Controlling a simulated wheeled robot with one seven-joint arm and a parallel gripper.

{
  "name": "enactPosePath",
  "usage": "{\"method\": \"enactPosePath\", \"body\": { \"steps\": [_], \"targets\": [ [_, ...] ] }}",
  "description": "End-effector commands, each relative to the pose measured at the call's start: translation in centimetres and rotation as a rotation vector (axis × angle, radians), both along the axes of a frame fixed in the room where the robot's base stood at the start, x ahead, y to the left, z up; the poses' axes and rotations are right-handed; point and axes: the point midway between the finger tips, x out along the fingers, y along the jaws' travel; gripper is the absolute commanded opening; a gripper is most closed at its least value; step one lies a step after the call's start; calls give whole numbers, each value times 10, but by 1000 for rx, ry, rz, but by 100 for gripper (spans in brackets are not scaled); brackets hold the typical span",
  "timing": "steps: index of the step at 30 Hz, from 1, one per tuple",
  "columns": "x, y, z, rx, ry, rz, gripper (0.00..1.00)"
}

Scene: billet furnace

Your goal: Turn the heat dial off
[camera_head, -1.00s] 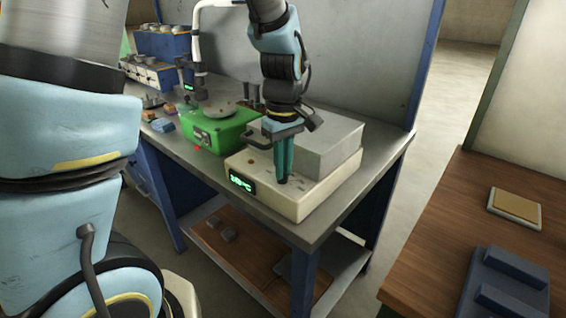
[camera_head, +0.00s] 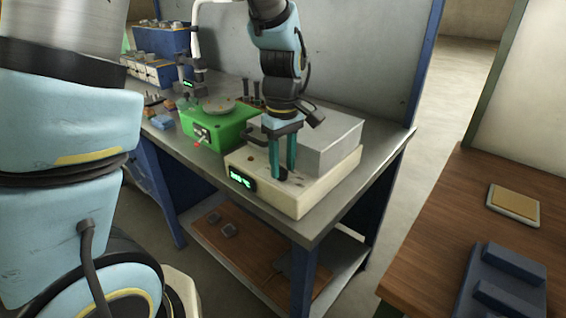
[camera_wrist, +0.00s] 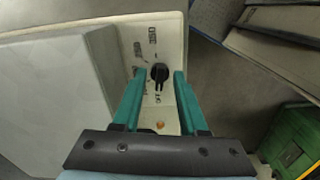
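The heat dial is a small black knob (camera_wrist: 159,72) on the top of a cream furnace (camera_head: 310,200), with printed marks around it in the wrist view. I cannot read its setting for sure. The dial also shows as a dark spot under my fingers in the head view (camera_head: 283,174). My gripper (camera_wrist: 160,76) is open, with its two green fingers on either side of the dial and a gap on both sides. In the head view my gripper (camera_head: 282,170) points down at the furnace. A green-lit display (camera_head: 242,180) is on the furnace front; its digits are blurred.
A grey block (camera_head: 318,143) covers the furnace's rear part, close behind my fingers. A green device (camera_head: 213,130) stands to the left on the same metal bench (camera_head: 345,205). A wooden table (camera_head: 430,230) stands at right, with floor between.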

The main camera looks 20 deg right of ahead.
Motion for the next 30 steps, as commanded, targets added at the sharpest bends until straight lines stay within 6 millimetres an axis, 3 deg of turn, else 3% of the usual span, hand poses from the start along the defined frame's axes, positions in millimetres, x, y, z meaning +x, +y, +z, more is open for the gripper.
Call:
{"method": "enactPosePath", "body": {
  "steps": [7, 11, 24, 30],
  "targets": [
    [0, 0, 1, 0, 0, -1, 42],
    [0, -1, 11, -2, -2, -2, 42],
    [1, -1, 90, -3, -2, 0, 42],
    [0, 0, 107, -1, 0, -1, 42]
  ]
}}
